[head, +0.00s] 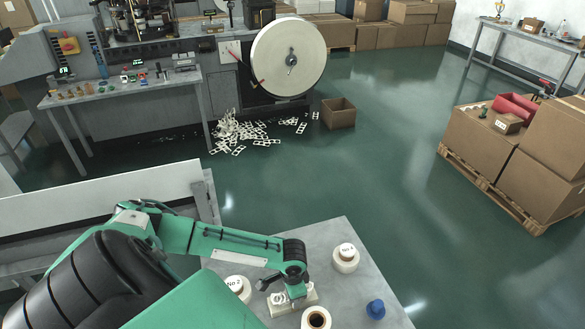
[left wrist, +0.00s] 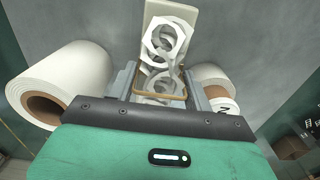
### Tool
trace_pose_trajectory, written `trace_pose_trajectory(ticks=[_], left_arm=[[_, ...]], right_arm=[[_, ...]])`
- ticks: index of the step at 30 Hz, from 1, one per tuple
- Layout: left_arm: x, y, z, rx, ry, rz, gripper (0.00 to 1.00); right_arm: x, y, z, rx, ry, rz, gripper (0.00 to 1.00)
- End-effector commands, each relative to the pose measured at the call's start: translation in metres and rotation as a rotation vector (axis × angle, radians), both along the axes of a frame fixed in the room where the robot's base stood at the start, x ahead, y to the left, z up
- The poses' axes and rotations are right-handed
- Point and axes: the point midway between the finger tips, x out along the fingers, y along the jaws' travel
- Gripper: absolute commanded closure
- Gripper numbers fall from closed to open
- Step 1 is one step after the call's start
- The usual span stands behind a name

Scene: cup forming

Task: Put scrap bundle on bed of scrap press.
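The scrap bundle (left wrist: 165,45), white punched pieces with ring-like holes, lies between the fingers of my left gripper (left wrist: 160,85) in the left wrist view. A tan band runs around its near part. A cream plate (left wrist: 178,12) shows behind it. In the head view my left gripper (head: 288,284) points down at the bundle (head: 279,298) on a cream base (head: 308,298) on the grey table. I cannot tell whether the fingers press on the bundle. I cannot identify the scrap press or its bed for sure. My right gripper is not in view.
The grey table (head: 345,296) also holds a white roll (head: 346,259), a roll marked No 2 (head: 237,288), a brown-cored roll (head: 316,320) and a blue object (head: 376,309). Loose scrap (head: 245,132) lies on the floor by a large wheel (head: 290,57). Boxes (head: 482,140) stand right.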

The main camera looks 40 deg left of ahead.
Motion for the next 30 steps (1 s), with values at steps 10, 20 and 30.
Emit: trace_pose_trajectory(ticks=[10, 20, 30], left_arm=[[0.000, 0.000, 0.002, 0.000, -0.001, 0.000, 0.80], [0.002, 0.000, 0.038, -0.001, -0.005, -0.001, 0.80], [0.002, 0.000, 0.137, 0.000, -0.007, -0.001, 0.80]], right_arm=[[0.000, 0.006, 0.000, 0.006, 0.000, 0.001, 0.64], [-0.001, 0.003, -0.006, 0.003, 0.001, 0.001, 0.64], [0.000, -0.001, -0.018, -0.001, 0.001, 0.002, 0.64]])
